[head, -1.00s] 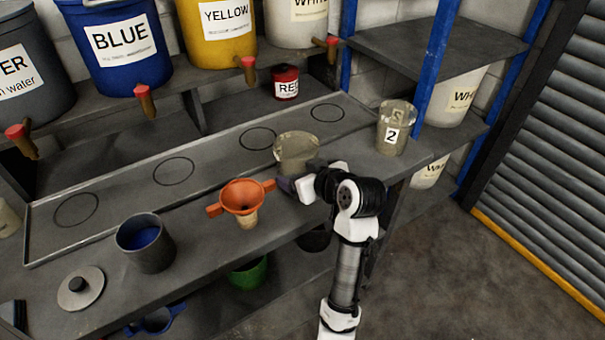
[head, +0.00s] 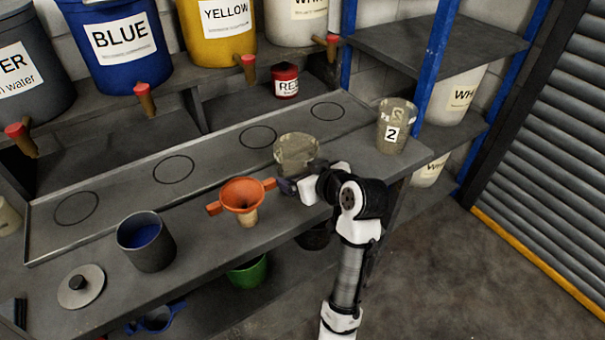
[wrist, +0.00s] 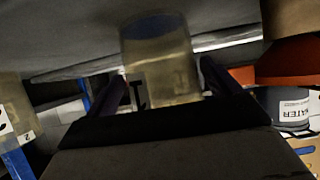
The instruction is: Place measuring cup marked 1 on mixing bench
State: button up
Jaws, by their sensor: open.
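A clear measuring cup (head: 297,154) stands upright on the mixing bench (head: 335,165), behind my gripper (head: 287,186). In the wrist view, which looks upside down, the cup (wrist: 160,58) shows between the two dark fingers of my gripper (wrist: 163,86). Part of a dark mark, perhaps a 1, shows on it near the left finger. The fingers are spread, with a gap visible beside the right one; contact with the cup cannot be told. A second measuring cup (head: 397,128), marked 2, stands at the bench's right end.
An orange funnel (head: 240,194) stands close left of my gripper. A grey pot (head: 146,243) with blue inside and a lid (head: 81,287) are further left. A red can (head: 285,81) stands behind. Ringed spots along the bench's back are empty.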

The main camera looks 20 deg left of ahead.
jog(key=b+v, duration=0.1)
jog(key=v, duration=1)
